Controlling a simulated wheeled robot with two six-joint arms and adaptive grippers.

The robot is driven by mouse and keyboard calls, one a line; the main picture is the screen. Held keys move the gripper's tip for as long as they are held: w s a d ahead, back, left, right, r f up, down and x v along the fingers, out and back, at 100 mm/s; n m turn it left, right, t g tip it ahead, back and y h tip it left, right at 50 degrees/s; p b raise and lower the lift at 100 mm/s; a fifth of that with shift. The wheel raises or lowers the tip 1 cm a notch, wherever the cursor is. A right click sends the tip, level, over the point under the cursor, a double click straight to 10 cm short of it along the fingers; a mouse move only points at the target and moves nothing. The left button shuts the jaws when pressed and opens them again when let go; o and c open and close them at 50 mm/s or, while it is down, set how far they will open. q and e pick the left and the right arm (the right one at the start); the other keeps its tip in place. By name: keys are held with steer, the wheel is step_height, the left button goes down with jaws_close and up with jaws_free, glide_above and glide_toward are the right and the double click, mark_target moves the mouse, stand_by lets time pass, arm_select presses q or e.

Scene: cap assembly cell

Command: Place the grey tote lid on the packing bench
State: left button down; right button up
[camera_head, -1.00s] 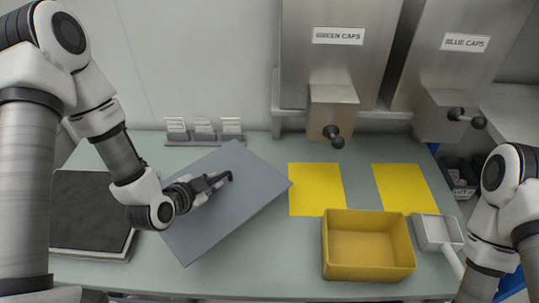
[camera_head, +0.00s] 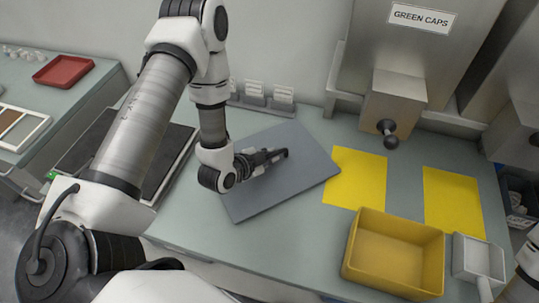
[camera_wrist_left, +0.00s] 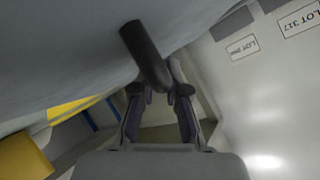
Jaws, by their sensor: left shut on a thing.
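The grey tote lid (camera_head: 300,178) is a flat grey panel over the left-middle of the packing bench (camera_head: 215,240). It also fills the upper left of the left wrist view (camera_wrist_left: 60,50). My left gripper (camera_head: 276,156) is shut on the lid's dark bar handle, near the middle of its top face. The handle (camera_wrist_left: 146,55) shows between the fingers in the left wrist view. I cannot tell whether the lid touches the bench or hangs just above it. My right gripper is out of view.
Two yellow sheets (camera_head: 356,178) lie right of the lid, its corner close to the nearer one. A yellow bin (camera_head: 394,255) and a small white scoop-like tray (camera_head: 477,257) stand at the front right. A card holder (camera_head: 262,102) stands behind the lid; a dark mat (camera_head: 90,150) lies left.

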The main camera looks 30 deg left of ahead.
mark_target(267, 157)
arm_select(q)
steer(key=c, duration=1.2)
jaws_free()
steer(key=shift+f, duration=0.1)
steer(key=shift+s+r, duration=0.1)
steer(key=shift+r, duration=0.1)
steer(key=v, duration=0.5)
steer(key=p+v, duration=0.6)
steer(key=shift+s+r, duration=0.2)
steer(key=shift+s, duration=0.1)
